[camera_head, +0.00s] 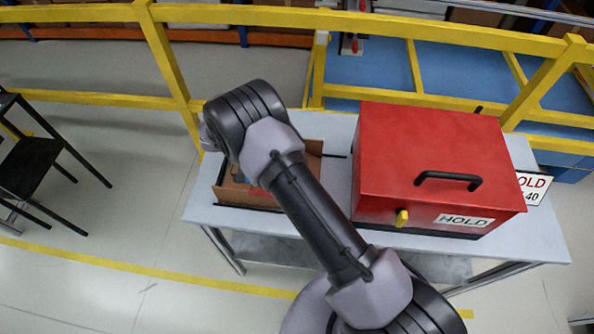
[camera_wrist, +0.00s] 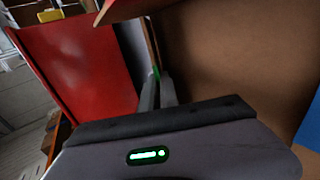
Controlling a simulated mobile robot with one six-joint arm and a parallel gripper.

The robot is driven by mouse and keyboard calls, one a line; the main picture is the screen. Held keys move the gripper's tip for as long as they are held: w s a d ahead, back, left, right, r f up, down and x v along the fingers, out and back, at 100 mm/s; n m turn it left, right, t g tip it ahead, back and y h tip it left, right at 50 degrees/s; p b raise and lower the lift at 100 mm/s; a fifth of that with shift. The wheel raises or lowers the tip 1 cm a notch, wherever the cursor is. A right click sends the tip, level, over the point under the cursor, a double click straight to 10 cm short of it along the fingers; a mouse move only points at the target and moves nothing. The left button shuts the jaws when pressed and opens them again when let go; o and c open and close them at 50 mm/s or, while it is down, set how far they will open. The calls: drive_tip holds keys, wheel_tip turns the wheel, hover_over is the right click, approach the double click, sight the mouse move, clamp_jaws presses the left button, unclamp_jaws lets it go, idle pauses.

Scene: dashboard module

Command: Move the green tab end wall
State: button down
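In the wrist view, the two grey fingers of my gripper (camera_wrist: 158,88) point away from the camera, close together. A small green spot (camera_wrist: 156,72) shows at their tips, at the lower end of a thin upright brown edge (camera_wrist: 152,42). This may be the green tab and its end wall, seen nearly edge-on. I cannot tell whether the fingers are closed on it or only on either side of it. In the head view, my arm hides the gripper and much of the open cardboard box (camera_head: 232,190) on the table's left part.
A red lidded box (camera_head: 425,150) with a black handle, a yellow latch and a HOLD label stands right of the carton on the grey table (camera_head: 540,225). A large brown surface (camera_wrist: 235,50) fills the wrist view's right. Yellow rails (camera_head: 85,98) run behind.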

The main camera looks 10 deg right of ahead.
idle(0.3)
drive_tip(key=c, duration=1.6)
unclamp_jaws()
drive_tip(key=p+v, duration=0.3)
drive_tip(key=v, duration=1.4)
drive_tip(key=shift+w+a+r, duration=0.1)
drive_tip(key=shift+r, duration=0.05)
